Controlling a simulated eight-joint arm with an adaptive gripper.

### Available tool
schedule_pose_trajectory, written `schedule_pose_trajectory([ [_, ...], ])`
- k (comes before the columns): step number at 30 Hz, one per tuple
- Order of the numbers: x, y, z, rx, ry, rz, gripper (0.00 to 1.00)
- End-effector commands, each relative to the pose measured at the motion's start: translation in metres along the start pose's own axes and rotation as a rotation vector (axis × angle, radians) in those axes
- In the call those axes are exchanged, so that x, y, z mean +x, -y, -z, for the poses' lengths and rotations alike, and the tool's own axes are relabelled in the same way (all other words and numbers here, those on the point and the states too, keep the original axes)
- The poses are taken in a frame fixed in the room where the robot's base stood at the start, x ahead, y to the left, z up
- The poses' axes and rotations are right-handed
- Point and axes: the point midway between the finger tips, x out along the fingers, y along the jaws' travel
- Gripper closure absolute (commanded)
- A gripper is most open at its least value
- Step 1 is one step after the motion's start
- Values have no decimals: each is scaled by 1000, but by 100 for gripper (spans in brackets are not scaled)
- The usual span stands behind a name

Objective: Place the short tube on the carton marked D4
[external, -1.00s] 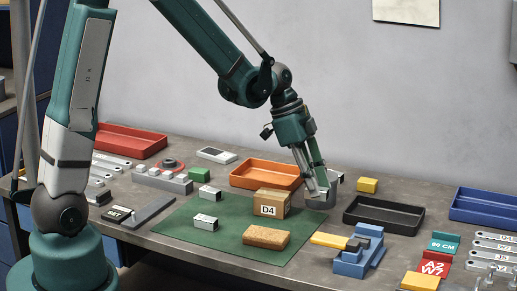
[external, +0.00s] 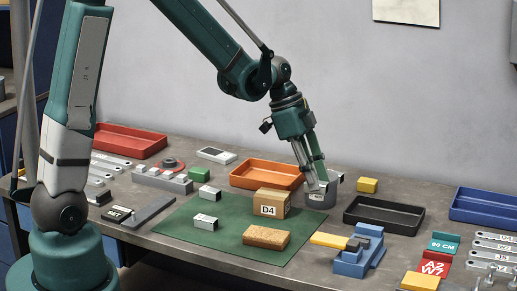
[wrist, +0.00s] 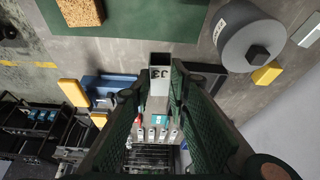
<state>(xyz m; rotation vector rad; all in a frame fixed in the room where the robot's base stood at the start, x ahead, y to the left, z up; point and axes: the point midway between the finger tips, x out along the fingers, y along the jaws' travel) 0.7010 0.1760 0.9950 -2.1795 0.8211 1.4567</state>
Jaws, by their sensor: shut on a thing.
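My gripper (external: 319,186) is shut on a short square metal tube (wrist: 160,76). In the wrist view the tube lies between the finger pads, its open end outward, with a dark mark on a pale label that I cannot read surely. In the external view the tube is mostly hidden by the fingers. The brown carton marked D4 (external: 270,203) stands on the green mat (external: 180,227), left of my gripper and apart from it. The carton does not show in the wrist view.
A grey round weight (wrist: 252,45) is close beside my gripper. A cork block (external: 266,236) and two small labelled tubes (external: 206,221) (external: 209,194) lie on the mat. An orange tray (external: 266,175), black tray (external: 384,214) and blue vise-like fixture (external: 361,254) stand around it.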

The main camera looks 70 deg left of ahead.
Motion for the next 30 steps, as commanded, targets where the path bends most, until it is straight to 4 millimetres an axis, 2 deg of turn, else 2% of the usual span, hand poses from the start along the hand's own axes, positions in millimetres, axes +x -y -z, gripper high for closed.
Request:
schedule_pose_trajectory([
  [8,-27,9,-21,8,3,-4,95],
  [21,-92,26,-81,43,2,-19,95],
  [30,-109,29,-100,59,0,-24,95],
])
